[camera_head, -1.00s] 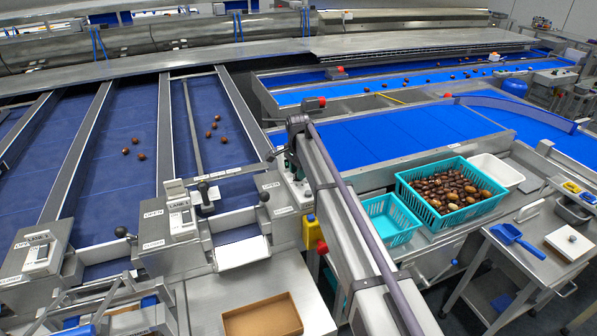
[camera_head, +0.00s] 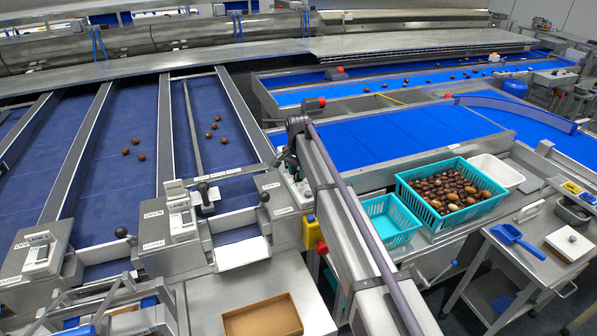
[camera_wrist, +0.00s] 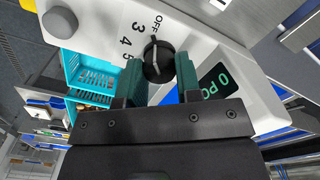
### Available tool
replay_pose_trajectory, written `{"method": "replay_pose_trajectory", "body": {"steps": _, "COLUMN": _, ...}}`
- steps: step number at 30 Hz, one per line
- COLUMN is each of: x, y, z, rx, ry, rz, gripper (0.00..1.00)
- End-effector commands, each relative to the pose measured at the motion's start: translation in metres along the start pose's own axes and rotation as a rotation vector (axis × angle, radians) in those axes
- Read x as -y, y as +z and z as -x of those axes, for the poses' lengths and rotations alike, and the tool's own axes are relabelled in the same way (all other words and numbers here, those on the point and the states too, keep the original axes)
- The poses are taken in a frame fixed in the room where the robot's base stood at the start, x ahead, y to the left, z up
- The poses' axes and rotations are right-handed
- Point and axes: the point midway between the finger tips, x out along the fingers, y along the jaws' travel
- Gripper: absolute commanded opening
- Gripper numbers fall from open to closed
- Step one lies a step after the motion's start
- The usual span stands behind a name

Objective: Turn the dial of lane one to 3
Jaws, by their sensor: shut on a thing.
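In the wrist view, a black round dial (camera_wrist: 157,62) with a pale pointer line sits on a white panel (camera_wrist: 100,22). The panel is marked OFF, 3, 4 and 5 around the dial. The pointer line runs up towards the OFF side of the scale; its exact mark is hard to tell. My gripper (camera_wrist: 158,72) is shut on the dial, with one green-padded finger on each side. A dark display (camera_wrist: 216,88) with green characters is partly hidden beside the right finger. The head view does not show the dial clearly.
In the head view, lane boxes stand at the left, one marked lane one (camera_head: 40,252) and another lane two (camera_head: 180,215).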

Motion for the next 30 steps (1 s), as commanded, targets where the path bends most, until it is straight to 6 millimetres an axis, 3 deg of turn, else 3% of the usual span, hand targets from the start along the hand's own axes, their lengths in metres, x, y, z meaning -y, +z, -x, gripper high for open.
{"method": "replay_pose_trajectory", "body": {"steps": 12, "x": 0.0001, "y": 0.0003, "z": -0.0002, "rx": 0.0, "ry": 0.001, "rz": 0.219, "gripper": 0.08}}
{"method": "replay_pose_trajectory", "body": {"steps": 28, "x": 0.0, "y": 0.0004, "z": -0.0002, "rx": 0.0, "ry": 0.001, "rz": 0.254, "gripper": 0.08}}
{"method": "replay_pose_trajectory", "body": {"steps": 29, "x": 0.0, "y": 0.0004, "z": -0.0002, "rx": 0.001, "ry": 0.001, "rz": 0.253, "gripper": 0.33}}
{"method": "replay_pose_trajectory", "body": {"steps": 30, "x": 0.0, "y": 0.0005, "z": -0.0003, "rx": 0.001, "ry": 0.001, "rz": 0.253, "gripper": 0.37}}
